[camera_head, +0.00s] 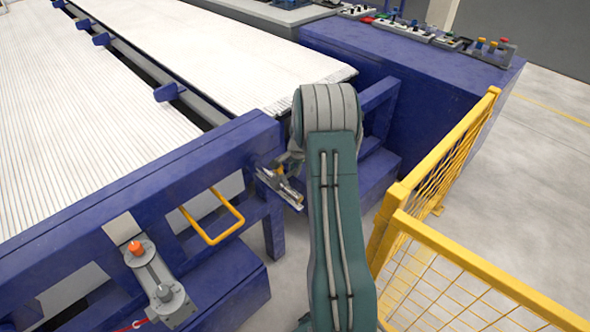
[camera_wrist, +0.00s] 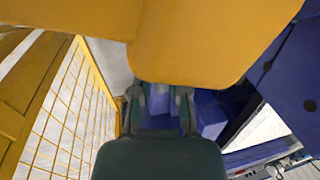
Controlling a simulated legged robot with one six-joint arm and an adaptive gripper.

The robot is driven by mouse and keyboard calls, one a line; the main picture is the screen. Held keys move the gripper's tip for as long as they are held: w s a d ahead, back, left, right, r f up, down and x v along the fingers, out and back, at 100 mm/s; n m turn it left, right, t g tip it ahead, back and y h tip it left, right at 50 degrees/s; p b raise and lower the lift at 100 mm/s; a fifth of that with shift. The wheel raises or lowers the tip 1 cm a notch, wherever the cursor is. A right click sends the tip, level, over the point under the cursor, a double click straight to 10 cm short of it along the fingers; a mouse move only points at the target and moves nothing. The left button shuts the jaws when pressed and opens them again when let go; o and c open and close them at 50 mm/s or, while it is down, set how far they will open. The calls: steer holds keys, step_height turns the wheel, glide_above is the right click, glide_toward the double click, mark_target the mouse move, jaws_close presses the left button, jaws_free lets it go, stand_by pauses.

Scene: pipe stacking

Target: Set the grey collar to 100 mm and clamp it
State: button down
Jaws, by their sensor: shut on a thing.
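My gripper (camera_wrist: 160,94) shows in the wrist view with its two fingers reaching to the lower edge of a large yellow part (camera_wrist: 190,45). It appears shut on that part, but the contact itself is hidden. In the head view my arm covers most of the gripper (camera_head: 287,165), beside a small metal fitting (camera_head: 281,189) on the blue frame's end. I cannot make out a scale reading or a separate grey collar there. A grey fixture (camera_head: 155,278) with two round ends and an orange knob (camera_head: 136,248) sits at the lower left, apart from my gripper.
A yellow mesh fence (camera_head: 450,150) stands close on the right of my arm. A yellow loop handle (camera_head: 213,238) sticks out of the blue frame (camera_head: 120,195). A white ribbed bed (camera_head: 75,110) lies behind it. Controls (camera_head: 490,48) sit on a blue cabinet (camera_head: 400,78).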

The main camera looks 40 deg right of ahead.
steer(key=shift+a, duration=0.1)
steer(key=shift+s, duration=0.1)
steer(key=c, duration=0.6)
jaws_free()
steer(key=shift+c, duration=0.2)
steer(key=shift+r, duration=0.1)
step_height(320, 180, up, 11)
steer(key=s, duration=0.2)
steer(key=shift+s+r, duration=0.15)
steer(key=shift+r, duration=0.05)
